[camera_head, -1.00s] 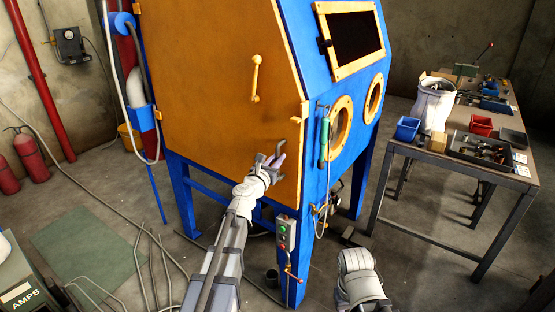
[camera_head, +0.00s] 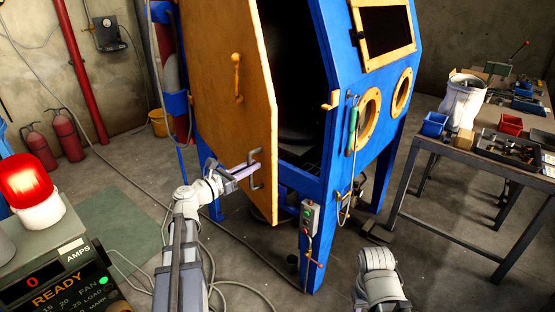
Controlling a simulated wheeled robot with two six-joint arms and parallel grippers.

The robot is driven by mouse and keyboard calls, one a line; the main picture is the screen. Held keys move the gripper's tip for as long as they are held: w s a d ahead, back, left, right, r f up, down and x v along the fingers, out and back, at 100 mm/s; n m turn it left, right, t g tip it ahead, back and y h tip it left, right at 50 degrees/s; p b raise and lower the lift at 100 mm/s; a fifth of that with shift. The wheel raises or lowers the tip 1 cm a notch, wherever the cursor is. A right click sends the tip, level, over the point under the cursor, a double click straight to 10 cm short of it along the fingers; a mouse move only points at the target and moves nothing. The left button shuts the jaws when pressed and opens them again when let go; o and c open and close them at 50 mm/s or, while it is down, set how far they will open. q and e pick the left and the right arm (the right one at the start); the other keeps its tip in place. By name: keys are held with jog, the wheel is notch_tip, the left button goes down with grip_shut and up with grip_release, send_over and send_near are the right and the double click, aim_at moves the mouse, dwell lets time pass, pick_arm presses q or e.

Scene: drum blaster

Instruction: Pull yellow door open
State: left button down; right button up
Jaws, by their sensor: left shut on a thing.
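The yellow door (camera_head: 222,95) is on the left side of the blue blasting cabinet (camera_head: 318,110). It stands partly open, and the dark inside shows past its right edge. A bar handle (camera_head: 237,76) is high on the door, and a lower hook-shaped handle (camera_head: 256,170) is near its right edge. My left gripper (camera_head: 247,172) is at the lower handle, its fingers shut on it. My right arm (camera_head: 379,277) shows at the bottom right; its fingertips cannot be made out.
A workbench (camera_head: 461,152) with bins and tools stands at the right. A green-grey control unit (camera_head: 70,262) with a red lamp (camera_head: 31,186) is at the lower left. Red extinguishers (camera_head: 67,135) stand by the left wall. Hoses lie on the floor.

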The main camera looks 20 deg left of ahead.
pick_arm(q)
jog(key=s+a, duration=1.2)
jog(key=a, duration=0.2)
jog(key=shift+s, duration=0.4)
jog(key=shift+a, duration=0.1)
jog(key=c, duration=0.8)
grip_release()
jog(key=shift+c, duration=0.2)
jog(key=shift+r, duration=0.1)
notch_tip(320, 180, up, 10)
jog(key=p, duration=1)
jog(key=shift+c, duration=0.4)
